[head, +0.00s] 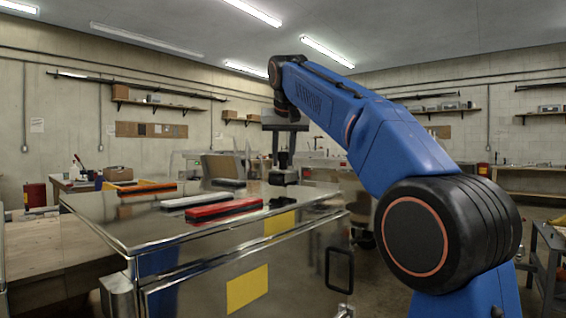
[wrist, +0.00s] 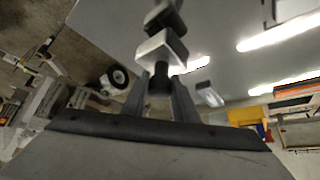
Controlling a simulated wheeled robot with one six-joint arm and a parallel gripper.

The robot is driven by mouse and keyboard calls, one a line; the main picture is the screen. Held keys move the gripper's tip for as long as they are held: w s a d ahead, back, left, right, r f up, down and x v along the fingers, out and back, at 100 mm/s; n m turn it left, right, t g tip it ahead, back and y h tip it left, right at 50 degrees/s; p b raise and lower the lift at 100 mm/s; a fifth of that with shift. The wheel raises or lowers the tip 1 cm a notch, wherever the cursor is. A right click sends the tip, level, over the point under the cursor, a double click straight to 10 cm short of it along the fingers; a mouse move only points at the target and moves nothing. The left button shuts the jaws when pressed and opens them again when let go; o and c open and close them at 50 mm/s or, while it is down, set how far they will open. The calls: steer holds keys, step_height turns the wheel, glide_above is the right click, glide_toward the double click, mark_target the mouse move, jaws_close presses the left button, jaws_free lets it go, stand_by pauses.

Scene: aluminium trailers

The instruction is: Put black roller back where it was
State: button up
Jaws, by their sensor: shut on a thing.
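My gripper (head: 283,150) points down over the far right part of the shiny metal trailer top. Its two fingers (wrist: 160,88) are shut on a small dark thing, which looks like the black roller (wrist: 160,78). In the head view the black roller (head: 283,160) shows as a dark piece below the fingers. Just under it is a black block (head: 285,178) on the metal top; in the wrist view a block with a pale face (wrist: 162,48) lies in line with the fingers. I cannot tell whether the roller touches it.
A tan panel (head: 221,167) stands behind. The near left part of the top is clear.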

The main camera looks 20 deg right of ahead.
mark_target(283, 159)
steer(key=shift+f, duration=0.7)
steer(key=shift+f, duration=0.35)
steer(key=shift+f, duration=0.35)
jaws_close()
steer(key=o, duration=1)
jaws_free()
steer(key=shift+f, duration=0.1)
steer(key=shift+o, duration=0.2)
steer(key=shift+w+r, duration=0.1)
steer(key=shift+r, duration=0.55)
steer(key=v, duration=1.2)
steer(key=shift+r, duration=0.2)
